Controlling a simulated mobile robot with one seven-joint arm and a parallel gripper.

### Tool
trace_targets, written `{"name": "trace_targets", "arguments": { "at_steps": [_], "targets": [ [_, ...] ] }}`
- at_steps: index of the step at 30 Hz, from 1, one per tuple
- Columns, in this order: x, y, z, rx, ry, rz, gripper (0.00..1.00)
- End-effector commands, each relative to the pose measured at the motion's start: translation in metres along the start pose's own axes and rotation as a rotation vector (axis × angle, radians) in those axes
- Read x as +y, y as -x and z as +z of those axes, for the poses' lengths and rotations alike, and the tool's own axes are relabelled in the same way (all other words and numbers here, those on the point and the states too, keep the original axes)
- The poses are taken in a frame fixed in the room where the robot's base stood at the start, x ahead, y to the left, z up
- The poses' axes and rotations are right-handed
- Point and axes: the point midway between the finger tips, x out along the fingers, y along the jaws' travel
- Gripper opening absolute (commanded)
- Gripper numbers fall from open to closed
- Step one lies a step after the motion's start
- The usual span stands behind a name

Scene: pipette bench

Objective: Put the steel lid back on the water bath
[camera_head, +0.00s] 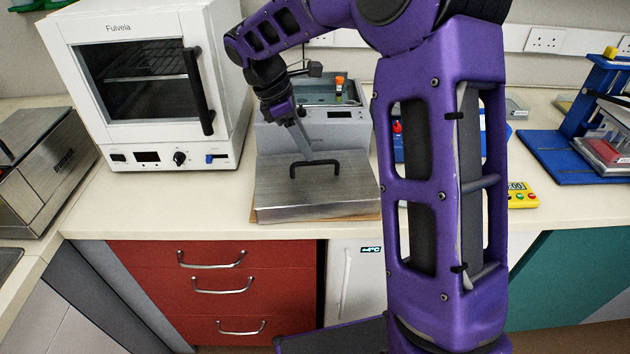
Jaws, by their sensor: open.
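The steel lid (277,197) is a brushed metal slab with a black bar handle (327,163) on top. It lies flat at the front of the bench, in front of the water bath. The water bath (346,132) is a grey box with a small display on its front and an open top. My gripper (308,158) points down above the lid, its fingers at the handle. It is open; whether a finger touches the handle I cannot tell. My wrist hides part of the bath.
An orange-capped tube (339,85) shows at the bath's top. A white oven (150,100) stands close on the left, its black door handle (198,90) facing out. A steel box unit (40,165) is at far left. Blue equipment (555,155) stands at right. My arm hides the bench middle-right.

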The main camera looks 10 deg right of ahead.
Motion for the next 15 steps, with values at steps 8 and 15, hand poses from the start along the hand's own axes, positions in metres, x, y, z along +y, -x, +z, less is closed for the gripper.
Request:
{"name": "trace_targets", "arguments": {
  "at_steps": [8, 15],
  "targets": [
    [-0.001, -0.017, 0.000, 0.000, -0.001, -0.002, 0.50],
    [-0.003, -0.052, -0.001, 0.000, -0.001, -0.002, 0.50]
  ]
}}
